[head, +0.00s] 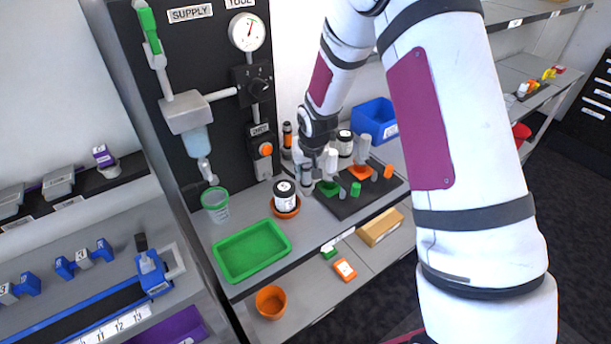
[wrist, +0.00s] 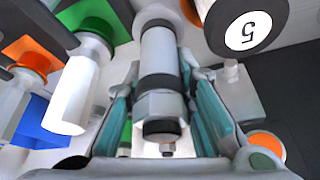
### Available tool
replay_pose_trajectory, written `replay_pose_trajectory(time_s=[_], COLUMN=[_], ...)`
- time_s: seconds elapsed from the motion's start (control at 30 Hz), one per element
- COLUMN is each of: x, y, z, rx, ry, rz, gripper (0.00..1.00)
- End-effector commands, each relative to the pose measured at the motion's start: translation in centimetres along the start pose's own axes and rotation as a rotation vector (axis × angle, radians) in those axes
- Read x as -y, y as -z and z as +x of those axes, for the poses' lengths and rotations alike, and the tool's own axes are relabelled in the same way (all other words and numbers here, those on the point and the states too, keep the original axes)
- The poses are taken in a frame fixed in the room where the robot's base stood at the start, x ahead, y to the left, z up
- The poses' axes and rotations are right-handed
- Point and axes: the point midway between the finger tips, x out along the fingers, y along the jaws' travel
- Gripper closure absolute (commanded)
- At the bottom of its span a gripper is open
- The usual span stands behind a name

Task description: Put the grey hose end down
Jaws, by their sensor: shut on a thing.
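The grey hose end (wrist: 160,60) is a light grey cylinder with dark bands and a dark tip, seen in the wrist view. My gripper (wrist: 162,110) is shut on it, with one teal-padded finger on each side. In the head view my gripper (head: 318,160) is low over the back of the counter, at the left edge of a black mat (head: 345,207). A grey cylinder, apparently the hose end (head: 306,178), shows beneath it. My arm partly hides this area, and I cannot tell whether the hose end touches the surface.
White-handled pieces with green (head: 328,187) and orange (head: 359,172) parts stand close right of my gripper. A dark-lidded jar (head: 286,196) stands close left. A green tray (head: 251,250), a green-rimmed cup (head: 216,204) and a blue bin (head: 374,120) are farther off.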

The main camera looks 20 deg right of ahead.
Motion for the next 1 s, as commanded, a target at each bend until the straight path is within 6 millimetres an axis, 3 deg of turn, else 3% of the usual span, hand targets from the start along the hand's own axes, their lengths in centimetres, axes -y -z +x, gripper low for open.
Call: replay_pose_trajectory(time_s=[0.2,0.63,0.67,1.0], x=[-0.1,-0.1,-0.1,-0.1], y=[-1.0,-1.2,-1.2,-1.1], z=[2.2,2.8,2.8,2.6], rx=[0.0,0.0,0.0,-0.001], ry=[0.0,0.0,0.0,0.0], rz=[0.0,0.0,0.0,0.0], gripper=[1.0,1.0,0.7,0.68])
